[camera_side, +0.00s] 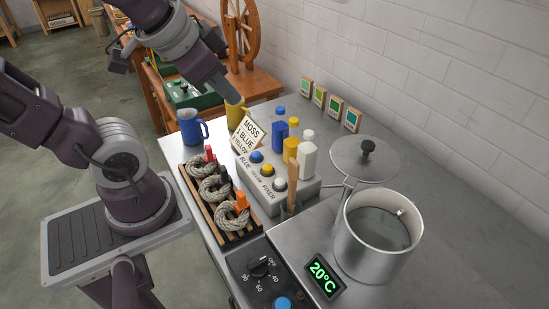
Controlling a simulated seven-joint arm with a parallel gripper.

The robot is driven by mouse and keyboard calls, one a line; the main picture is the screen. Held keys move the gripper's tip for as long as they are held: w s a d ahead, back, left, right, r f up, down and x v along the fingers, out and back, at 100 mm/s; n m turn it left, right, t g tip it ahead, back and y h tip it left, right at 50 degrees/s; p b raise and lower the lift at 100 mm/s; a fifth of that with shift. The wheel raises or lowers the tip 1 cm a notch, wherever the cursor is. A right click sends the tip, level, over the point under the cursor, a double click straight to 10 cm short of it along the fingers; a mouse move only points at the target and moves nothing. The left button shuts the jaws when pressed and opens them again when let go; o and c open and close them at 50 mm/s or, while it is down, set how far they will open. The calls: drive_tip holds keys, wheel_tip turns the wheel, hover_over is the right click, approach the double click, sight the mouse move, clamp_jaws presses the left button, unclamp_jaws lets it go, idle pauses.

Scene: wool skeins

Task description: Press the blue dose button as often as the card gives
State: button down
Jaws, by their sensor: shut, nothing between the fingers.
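The blue dose button (257,157) is the rearmost of three on the sloped front of the grey dispenser (304,191). The yellow button (267,169) and white button (280,184) follow it toward the front. Labels below read BLUE, YELLOW and FIXER. The card (249,131) stands at the dispenser's rear left; it reads MOSS, with a blue line that looks like 1 BLUE and a yellow line whose number is hard to read. My gripper (233,98) is shut and empty, above and behind the card, apart from the blue button.
Blue (280,136), yellow (291,142) and white (308,158) bottles stand on the dispenser. A wooden-handled tool (293,178) rises before it. Skeins (213,187) lie on a rack at left. A blue mug (191,128) and yellow mug (237,115) stand behind. A steel pot (375,243) stands right.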

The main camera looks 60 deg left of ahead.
drive_tip(key=w+a+m+y, duration=0.2)
drive_tip(key=w+a, duration=0.4)
drive_tip(key=a, duration=0.1)
drive_tip(key=m+t+h, duration=0.2)
drive_tip(key=m+h, duration=0.6)
drive_tip(key=m, duration=0.3)
hover_over(252, 154)
wheel_tip(252, 154, down, 15)
drive_tip(key=shift+f, duration=4.45)
